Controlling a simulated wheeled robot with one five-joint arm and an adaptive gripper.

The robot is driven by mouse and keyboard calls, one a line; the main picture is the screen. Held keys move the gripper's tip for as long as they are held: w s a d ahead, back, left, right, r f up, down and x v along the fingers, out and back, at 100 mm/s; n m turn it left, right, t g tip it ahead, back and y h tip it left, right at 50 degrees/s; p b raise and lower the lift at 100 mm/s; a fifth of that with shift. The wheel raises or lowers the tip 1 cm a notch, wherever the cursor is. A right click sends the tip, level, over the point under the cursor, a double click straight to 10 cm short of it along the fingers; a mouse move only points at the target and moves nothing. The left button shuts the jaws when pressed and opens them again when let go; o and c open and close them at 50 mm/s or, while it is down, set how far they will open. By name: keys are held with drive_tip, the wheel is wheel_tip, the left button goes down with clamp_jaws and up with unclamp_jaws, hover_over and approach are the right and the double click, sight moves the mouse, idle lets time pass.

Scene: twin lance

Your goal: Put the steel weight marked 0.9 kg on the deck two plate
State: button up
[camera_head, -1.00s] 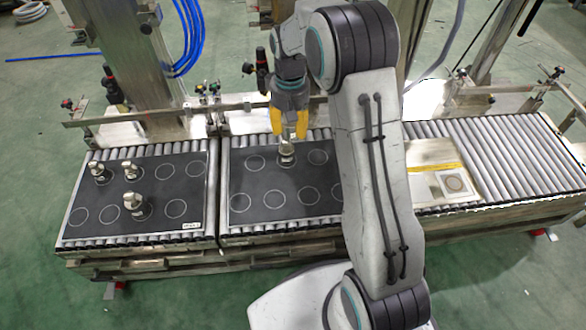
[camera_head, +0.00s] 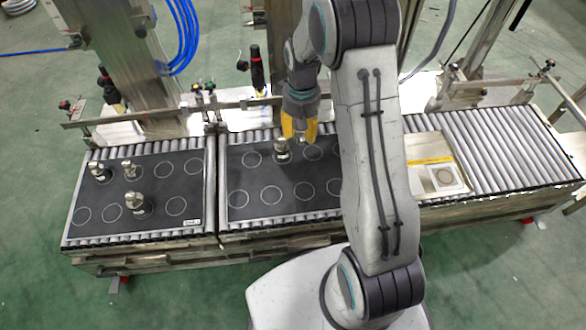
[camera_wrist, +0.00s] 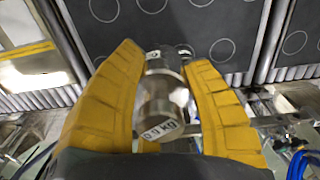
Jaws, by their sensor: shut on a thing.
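My gripper (camera_head: 301,136) has yellow fingers shut on a steel weight (camera_wrist: 160,105). Its label in the wrist view looks like 0.9 KG. In the head view the held weight (camera_head: 301,130) is mostly hidden between the fingers. It is over the back part of the middle dark plate (camera_head: 265,178), right of a standing steel weight (camera_head: 282,152). That standing weight shows partly behind the held one in the wrist view (camera_wrist: 186,49). I cannot read which plate is deck two.
Several empty circles are free on both plates. A yellow-striped board (camera_head: 425,161) lies on rollers at right. Metal rails and a post (camera_head: 105,55) stand behind.

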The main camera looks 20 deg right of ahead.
drive_tip(key=s+d+f+m+p, duration=0.2)
drive_tip(key=s+f+m+p, duration=0.1)
drive_tip(key=s+f+m, duration=0.3)
drive_tip(key=shift+w+d+f+m+b, duration=0.1)
drive_tip(key=shift+w+f+m, duration=0.5)
drive_tip(key=shift+m, duration=0.85)
drive_tip(key=shift+w+a+f+m+b, duration=0.15)
drive_tip(key=shift+w+f+m, duration=0.4)
drive_tip(key=shift+m, duration=0.85)
drive_tip(key=shift+w+d+f+m+b, duration=0.15)
drive_tip(key=shift+w+f+m, duration=0.2)
drive_tip(key=shift+w+m, duration=0.75)
drive_tip(key=b, duration=0.8)
hover_over(313, 152)
drive_tip(key=shift+m, duration=0.45)
drive_tip(key=f, duration=0.4)
drive_tip(key=s+f, duration=0.1)
drive_tip(key=f, duration=0.1)
drive_tip(key=shift+a+f, duration=0.25)
drive_tip(key=shift+a, duration=0.1)
drive_tip(key=shift+w+d+f, duration=0.2)
drive_tip(key=shift+w+d, duration=0.1)
drive_tip(key=shift+w, duration=0.2)
drive_tip(key=shift+f+b, duration=0.1)
drive_tip(key=shift+b, duration=0.3)
wheel_tip(313, 152, down, 2)
drive_tip(key=b, duration=0.2)
drive_tip(key=shift+b, duration=0.35)
drive_tip(key=shift+f, duration=0.85)
